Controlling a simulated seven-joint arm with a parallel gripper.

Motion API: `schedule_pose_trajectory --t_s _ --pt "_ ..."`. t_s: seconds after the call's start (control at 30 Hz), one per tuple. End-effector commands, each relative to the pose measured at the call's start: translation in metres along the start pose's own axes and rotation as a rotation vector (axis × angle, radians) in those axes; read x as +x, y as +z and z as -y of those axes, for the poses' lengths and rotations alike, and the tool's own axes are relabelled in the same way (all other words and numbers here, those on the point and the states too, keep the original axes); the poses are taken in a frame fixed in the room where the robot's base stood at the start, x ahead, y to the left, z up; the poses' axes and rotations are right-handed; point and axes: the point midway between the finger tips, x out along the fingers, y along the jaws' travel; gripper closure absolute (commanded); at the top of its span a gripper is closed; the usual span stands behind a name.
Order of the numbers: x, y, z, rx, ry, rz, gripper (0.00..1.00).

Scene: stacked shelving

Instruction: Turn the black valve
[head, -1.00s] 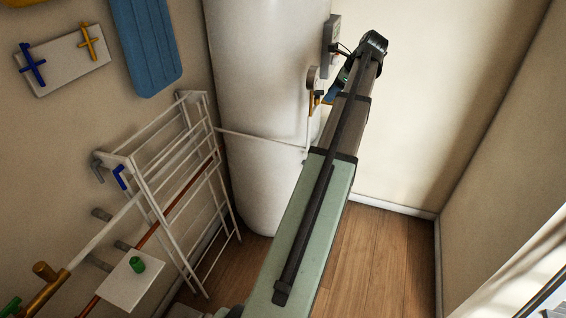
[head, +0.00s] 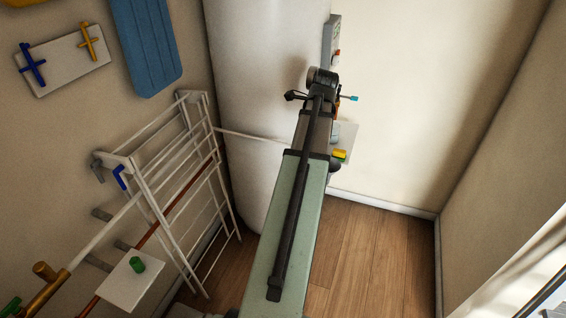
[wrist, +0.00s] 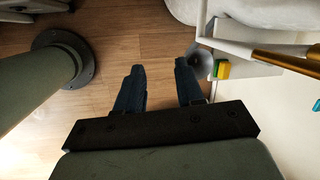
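A dark rounded part (head: 336,167) shows beside my arm in the head view, just below a yellow knob (head: 340,154). In the wrist view a grey-dark round part (wrist: 203,62) sits beside the yellow and green knob (wrist: 223,69), close to the right fingertip. I cannot tell whether this is the black valve; no black valve shows clearly. My gripper (wrist: 161,66) is open and empty in the wrist view, with only floor between its fingers. I cannot tell if the right finger touches the round part. My arm hides the gripper in the head view.
A white tank (head: 250,120) stands behind my arm. A white rack (head: 190,190) and a plate with a green knob (head: 137,265) are at left. A grey box (head: 332,40) and a cyan-tipped handle (head: 348,98) are near the arm's end. The floor at right (head: 385,250) is clear.

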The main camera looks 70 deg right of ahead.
Motion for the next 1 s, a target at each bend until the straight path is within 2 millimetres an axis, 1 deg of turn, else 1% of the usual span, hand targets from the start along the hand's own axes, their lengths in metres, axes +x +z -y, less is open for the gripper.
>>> schedule_pose_trajectory --t_s 0.03,0.1,0.63,0.8,1.0 --pt "0.007 0.004 -0.007 -0.017 0.007 -0.006 0.63" --pt "0.015 0.008 -0.013 -0.042 0.016 -0.018 0.63" --pt "0.082 0.04 -0.048 -0.239 0.11 -0.043 0.63" --pt "0.097 0.048 -0.057 -0.286 0.134 -0.045 0.63" --pt "0.106 0.052 -0.061 -0.315 0.148 -0.045 0.63"
